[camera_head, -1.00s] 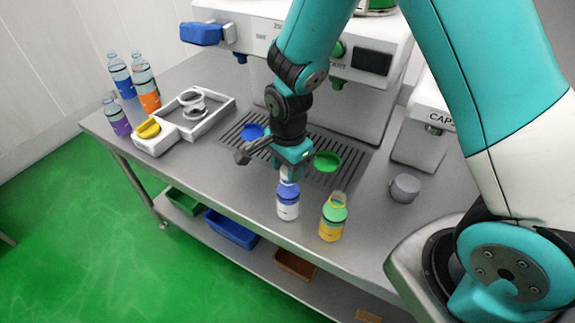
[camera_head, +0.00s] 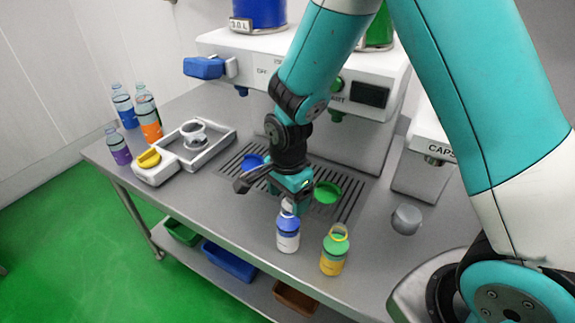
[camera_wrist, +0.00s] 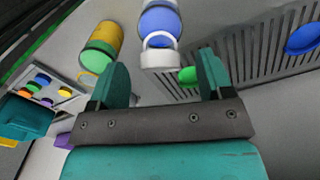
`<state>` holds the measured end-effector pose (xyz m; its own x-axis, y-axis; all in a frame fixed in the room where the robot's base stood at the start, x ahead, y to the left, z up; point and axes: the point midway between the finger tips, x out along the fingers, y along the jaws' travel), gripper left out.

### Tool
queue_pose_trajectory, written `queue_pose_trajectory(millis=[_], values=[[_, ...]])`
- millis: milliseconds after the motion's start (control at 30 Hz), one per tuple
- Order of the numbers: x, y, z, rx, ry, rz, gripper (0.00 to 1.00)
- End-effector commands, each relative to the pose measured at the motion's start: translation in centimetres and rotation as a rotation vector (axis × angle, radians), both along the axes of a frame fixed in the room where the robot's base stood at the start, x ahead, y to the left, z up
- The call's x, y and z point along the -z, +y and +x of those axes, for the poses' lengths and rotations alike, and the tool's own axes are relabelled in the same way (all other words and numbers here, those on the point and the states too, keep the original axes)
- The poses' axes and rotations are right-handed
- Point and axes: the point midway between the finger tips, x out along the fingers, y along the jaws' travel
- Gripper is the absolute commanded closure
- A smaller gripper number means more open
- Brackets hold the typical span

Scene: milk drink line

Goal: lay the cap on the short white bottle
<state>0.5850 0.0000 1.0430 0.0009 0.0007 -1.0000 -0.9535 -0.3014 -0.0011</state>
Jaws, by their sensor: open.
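The short white bottle (camera_head: 287,238) stands upright at the front of the steel counter, with a blue upper part. A white cap with a loop (camera_head: 288,206) sits on its top; in the wrist view the cap (camera_wrist: 159,55) is in line with the blue part (camera_wrist: 160,21). My gripper (camera_head: 296,202) is close above and behind the bottle. In the wrist view my gripper (camera_wrist: 163,70) is open, its two fingers apart with nothing between them, and the cap lies just beyond the fingertips. The cap's exact seating is too small to judge.
A yellow bottle with a green upper part (camera_head: 333,253) stands close to the right. A green dish (camera_head: 327,192) and a blue dish (camera_head: 252,162) lie on the drip grate. A grey cup (camera_head: 406,219) stands further right. Several tall bottles stand at the far left.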

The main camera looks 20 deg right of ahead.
Motion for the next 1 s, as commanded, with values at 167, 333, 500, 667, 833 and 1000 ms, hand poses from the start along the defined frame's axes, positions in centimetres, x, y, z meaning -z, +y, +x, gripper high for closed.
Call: queue_pose_trajectory(millis=[167,333,500,667,833,1000], values=[[-3.9,0.0,0.1,0.0,-0.009,0.003,0.27],[-8.4,0.0,0.1,0.0,-0.009,0.003,0.27],[-12.3,0.0,0.0,0.0,-0.006,0.002,0.27],[-14.8,0.0,0.0,0.0,-0.003,0.001,0.27],[-15.8,0.0,-0.1,0.0,0.0,0.0,0.27],[-16.0,0.0,-0.1,0.0,0.002,-0.001,0.27]])
